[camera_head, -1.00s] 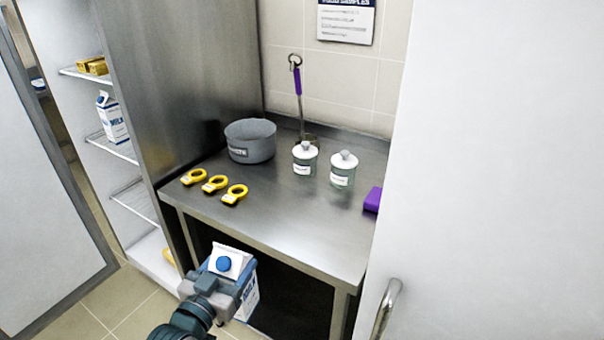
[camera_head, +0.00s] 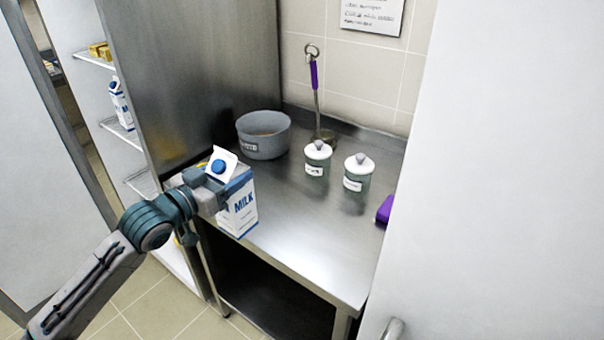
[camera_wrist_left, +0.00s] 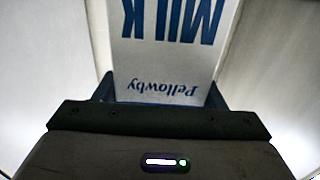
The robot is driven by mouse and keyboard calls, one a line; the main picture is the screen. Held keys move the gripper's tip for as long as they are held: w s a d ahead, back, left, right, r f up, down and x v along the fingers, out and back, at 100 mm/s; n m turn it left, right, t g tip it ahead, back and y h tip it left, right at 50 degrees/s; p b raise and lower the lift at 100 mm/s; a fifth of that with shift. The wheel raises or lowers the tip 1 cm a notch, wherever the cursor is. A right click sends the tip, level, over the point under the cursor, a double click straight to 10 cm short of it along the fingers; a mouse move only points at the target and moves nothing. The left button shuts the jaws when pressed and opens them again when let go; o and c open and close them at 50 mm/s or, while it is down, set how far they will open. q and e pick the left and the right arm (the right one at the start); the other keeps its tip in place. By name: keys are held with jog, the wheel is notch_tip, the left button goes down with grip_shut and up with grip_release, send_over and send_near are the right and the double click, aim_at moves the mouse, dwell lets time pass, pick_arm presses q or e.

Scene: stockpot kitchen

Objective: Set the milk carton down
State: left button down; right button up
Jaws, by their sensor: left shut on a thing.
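The milk carton (camera_head: 238,208) is white and blue with a blue cap and the word MILK. My left gripper (camera_head: 222,192) is shut on it and holds it upright, over the left front part of the steel table (camera_head: 305,250) in the head view. I cannot tell whether the carton's base touches the tabletop. In the left wrist view the carton (camera_wrist_left: 168,60) fills the space between the fingers, its lettering upside down. My right gripper is not in view.
A grey pot (camera_head: 264,136), two lidded jars (camera_head: 317,160) (camera_head: 357,174), a ladle (camera_head: 315,90) and a purple block (camera_head: 384,210) are at the back and right. A second milk carton (camera_head: 120,104) stands on the shelf at left. The table's front middle is clear.

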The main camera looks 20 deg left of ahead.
pick_arm(q)
jog(key=shift+w+r, duration=0.2)
jog(key=shift+r, duration=0.05)
jog(key=shift+w+d, duration=0.35)
jog(key=shift+d, duration=0.15)
jog(key=w+d+f+p, duration=0.4)
jog(key=w+d+f, duration=0.1)
jog(key=w+d, duration=0.4)
jog(key=shift+d, duration=1.05)
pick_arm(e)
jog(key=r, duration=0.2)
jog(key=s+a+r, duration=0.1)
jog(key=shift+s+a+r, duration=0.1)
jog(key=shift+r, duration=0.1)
pick_arm(q)
jog(key=shift+w, duration=0.1)
